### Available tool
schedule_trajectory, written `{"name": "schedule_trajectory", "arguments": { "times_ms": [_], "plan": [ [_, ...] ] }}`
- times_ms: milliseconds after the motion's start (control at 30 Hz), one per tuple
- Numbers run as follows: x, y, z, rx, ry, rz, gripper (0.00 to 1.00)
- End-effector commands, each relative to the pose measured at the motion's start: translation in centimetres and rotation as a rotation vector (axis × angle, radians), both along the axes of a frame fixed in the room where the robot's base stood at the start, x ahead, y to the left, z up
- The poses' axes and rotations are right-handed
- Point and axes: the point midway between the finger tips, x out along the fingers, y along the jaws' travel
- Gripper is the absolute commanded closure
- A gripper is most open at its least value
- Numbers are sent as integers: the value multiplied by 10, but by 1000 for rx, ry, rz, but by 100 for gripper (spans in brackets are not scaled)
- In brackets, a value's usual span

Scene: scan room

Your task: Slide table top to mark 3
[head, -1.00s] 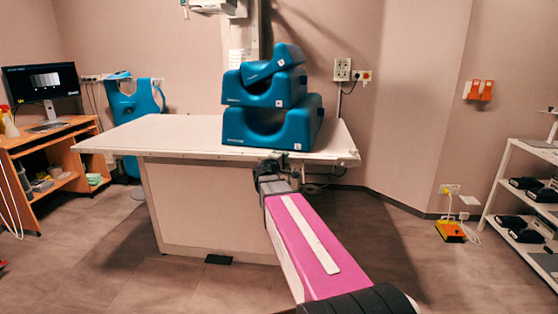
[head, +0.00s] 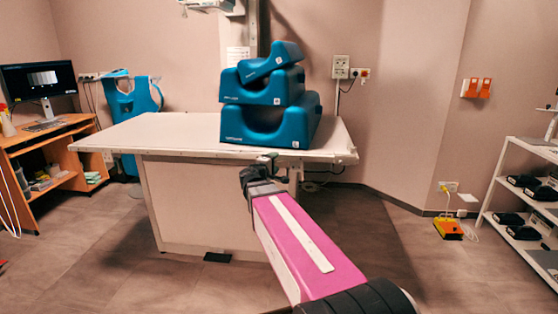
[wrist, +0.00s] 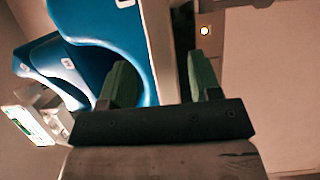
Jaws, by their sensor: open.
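The pale table top (head: 150,132) lies level on a wide box-like base (head: 205,205), with a metal rail (head: 215,155) along its front edge. My gripper (head: 265,166) is at this front edge, right of the middle, below the blue stack. In the wrist view my gripper (wrist: 160,78) has its two green fingers apart. A pale edge strip (wrist: 157,45) runs between them; I cannot tell whether either finger touches it. No mark or number 3 can be made out.
Several blue cushions (head: 270,124) are stacked on the table top's right half. A desk with a monitor (head: 40,82) stands left, a white shelf rack (head: 495,180) right. An orange box (head: 448,229) lies on the floor. Floor in front is clear.

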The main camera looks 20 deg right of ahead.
Motion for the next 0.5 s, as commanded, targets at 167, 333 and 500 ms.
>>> {"name": "schedule_trajectory", "arguments": {
  "times_ms": [167, 333, 500],
  "plan": [
    [-20, 19, 0, 0, 0, 1, 43],
    [-27, 27, 0, 0, 0, 1, 43],
    [-27, 28, 0, 0, 0, 0, 43]
  ]
}}
